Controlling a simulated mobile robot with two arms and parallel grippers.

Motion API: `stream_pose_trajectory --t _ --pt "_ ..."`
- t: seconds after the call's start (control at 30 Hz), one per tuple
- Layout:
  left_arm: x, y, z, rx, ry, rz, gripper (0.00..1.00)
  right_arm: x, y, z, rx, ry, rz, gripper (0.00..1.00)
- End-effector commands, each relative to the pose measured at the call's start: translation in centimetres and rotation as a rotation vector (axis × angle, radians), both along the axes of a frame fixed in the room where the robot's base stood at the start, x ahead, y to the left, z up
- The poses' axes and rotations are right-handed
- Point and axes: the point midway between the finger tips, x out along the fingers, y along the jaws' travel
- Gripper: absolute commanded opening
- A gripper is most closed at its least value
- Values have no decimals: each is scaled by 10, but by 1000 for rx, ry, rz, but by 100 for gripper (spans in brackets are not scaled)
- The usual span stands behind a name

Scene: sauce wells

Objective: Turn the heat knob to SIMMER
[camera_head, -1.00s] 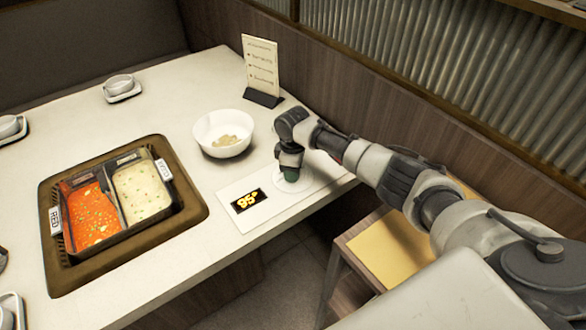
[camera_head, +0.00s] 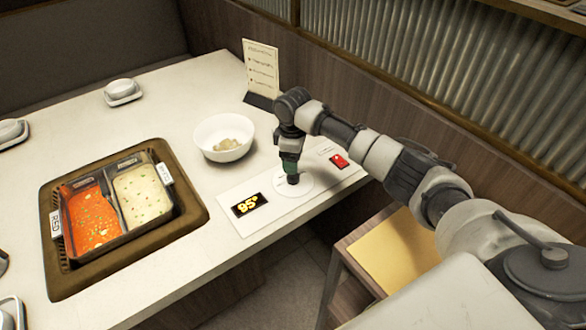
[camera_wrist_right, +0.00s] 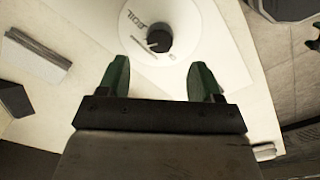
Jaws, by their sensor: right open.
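The heat knob (camera_wrist_right: 158,41) is a small dark knob on a round white dial (camera_wrist_right: 180,20). A word that looks like BOIL is printed on the dial beside the knob; I cannot read a SIMMER mark or tell the setting. In the head view the dial (camera_head: 306,190) lies on the white control panel (camera_head: 270,214), with the dark knob (camera_head: 293,180) just below my right gripper (camera_head: 289,167). In the wrist view my right gripper (camera_wrist_right: 159,77) is open, its green fingers apart and empty, with the knob ahead between their lines. My left gripper is out of view.
A display (camera_head: 249,205) reads 95°, and a red switch (camera_head: 339,161) sits on the panel. A white bowl (camera_head: 222,132) and a menu stand (camera_head: 262,72) are behind. A divided pot (camera_head: 122,220) of red and pale soup sits in the table at left.

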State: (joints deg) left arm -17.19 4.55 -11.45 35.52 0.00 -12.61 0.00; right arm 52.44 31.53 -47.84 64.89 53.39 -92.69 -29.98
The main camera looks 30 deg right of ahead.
Motion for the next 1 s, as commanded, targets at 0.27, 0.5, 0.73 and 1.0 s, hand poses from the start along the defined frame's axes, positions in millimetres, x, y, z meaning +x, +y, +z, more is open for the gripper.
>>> stream_pose_trajectory --t 0.27,0.5,0.73,1.0 --pt "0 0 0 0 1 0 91 0 0 39 0 -1 -1 65" --pt "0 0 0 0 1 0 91 0 0 44 0 0 -1 65" --pt "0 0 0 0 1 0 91 0 0 43 0 0 0 65" --pt "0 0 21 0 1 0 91 0 0 65 0 -1 0 65"
